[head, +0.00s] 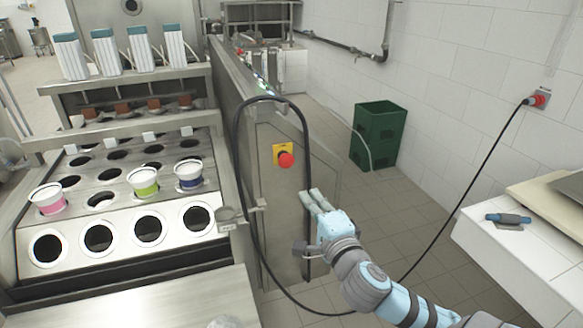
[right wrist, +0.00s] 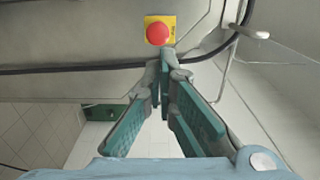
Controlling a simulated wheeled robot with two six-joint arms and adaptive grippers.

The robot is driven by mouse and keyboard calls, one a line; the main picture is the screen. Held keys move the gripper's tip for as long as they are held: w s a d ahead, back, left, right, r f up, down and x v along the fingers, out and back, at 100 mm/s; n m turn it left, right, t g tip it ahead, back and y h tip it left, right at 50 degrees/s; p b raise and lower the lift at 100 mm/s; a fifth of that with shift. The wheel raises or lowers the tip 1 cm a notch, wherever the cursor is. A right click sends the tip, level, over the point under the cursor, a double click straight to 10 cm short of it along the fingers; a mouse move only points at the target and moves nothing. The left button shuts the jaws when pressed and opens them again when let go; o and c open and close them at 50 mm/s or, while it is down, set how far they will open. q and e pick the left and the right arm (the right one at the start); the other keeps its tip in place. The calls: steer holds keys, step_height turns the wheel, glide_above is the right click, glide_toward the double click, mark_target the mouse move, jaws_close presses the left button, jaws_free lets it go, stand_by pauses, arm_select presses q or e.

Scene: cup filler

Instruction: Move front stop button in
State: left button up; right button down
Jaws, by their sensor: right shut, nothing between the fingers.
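The front stop button (head: 286,160) is a red knob on a yellow plate. It is mounted on the grey side panel of the filling machine (head: 262,135). In the right wrist view the red button (right wrist: 158,33) shows just beyond the fingertips, a little to their left. My right gripper (head: 313,198) is shut and empty, in front of the panel, below and to the right of the button in the head view. In the right wrist view its fingertips (right wrist: 166,62) meet and look apart from the button. My left gripper is not in view.
A black hose (head: 236,150) loops over the panel close to the button and runs down to the floor. A green crate (head: 378,135) stands by the tiled wall. A white table (head: 520,235) is at the right. Several cups stand in the machine's holes.

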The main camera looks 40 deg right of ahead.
mark_target(287, 159)
steer(key=p+x, duration=0.1)
steer(key=x, duration=1.3)
steer(key=shift+w+d+b, duration=0.3)
steer(key=shift+w+b, duration=0.1)
steer(key=shift+w, duration=0.25)
steer(key=shift+s+a+r, duration=0.1)
steer(key=shift+a+r, duration=0.05)
steer(key=shift+r, duration=0.2)
